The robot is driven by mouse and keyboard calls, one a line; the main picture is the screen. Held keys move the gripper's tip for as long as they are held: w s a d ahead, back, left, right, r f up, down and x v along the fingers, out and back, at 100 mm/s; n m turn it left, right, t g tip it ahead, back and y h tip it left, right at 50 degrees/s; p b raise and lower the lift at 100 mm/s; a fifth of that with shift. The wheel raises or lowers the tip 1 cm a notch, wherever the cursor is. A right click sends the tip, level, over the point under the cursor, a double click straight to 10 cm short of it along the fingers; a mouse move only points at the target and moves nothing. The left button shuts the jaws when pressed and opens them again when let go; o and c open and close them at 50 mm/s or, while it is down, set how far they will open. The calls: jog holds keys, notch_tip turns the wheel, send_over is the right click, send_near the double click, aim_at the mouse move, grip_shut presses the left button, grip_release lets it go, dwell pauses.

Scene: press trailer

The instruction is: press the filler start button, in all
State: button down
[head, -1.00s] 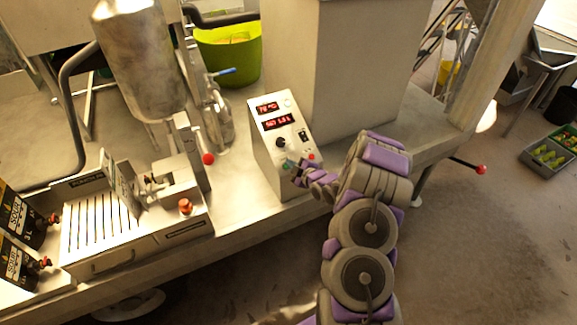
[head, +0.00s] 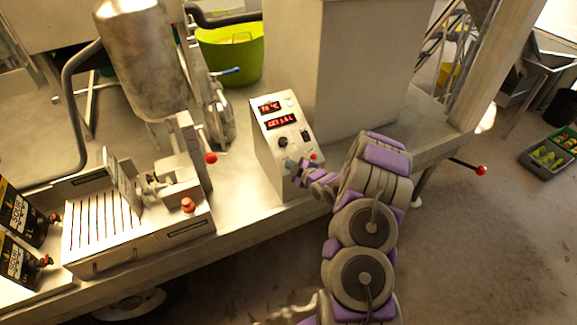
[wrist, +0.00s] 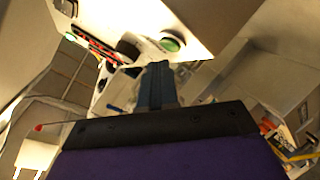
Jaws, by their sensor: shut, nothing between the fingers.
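A pale control box (head: 268,150) stands on the trailer deck. It has two red displays (head: 275,115), a black knob (head: 282,143), a switch, a teal-green button (head: 290,162) and a small red button (head: 313,156). No label names the filler start button legibly. My gripper (head: 298,177) is shut and empty, close to the box's front just below the green button. I cannot tell whether it touches. In the wrist view, the shut fingers (wrist: 157,80) point at the panel, and a green round button (wrist: 171,44) shows beyond the tips.
Left of the box are a steel tank (head: 143,70), a filling stand with a red-orange knob (head: 187,204), and a slatted tray (head: 98,225). Juice bags (head: 20,255) sit at far left. A green tub (head: 232,55) stands behind.

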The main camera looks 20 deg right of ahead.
jog(key=shift+d, duration=0.1)
jog(key=shift+w+d+f, duration=0.15)
jog(key=shift+d+f, duration=0.15)
jog(key=shift+f, duration=0.05)
jog(key=shift+a, duration=0.1)
jog(key=shift+w+f, duration=0.2)
jog(key=shift+f, duration=0.1)
dwell(0.7)
jog(key=shift+s+r, duration=0.1)
dwell(0.4)
jog(key=shift+s+a+r, duration=0.15)
jog(key=shift+s+r, duration=0.15)
jog(key=shift+r, duration=0.3)
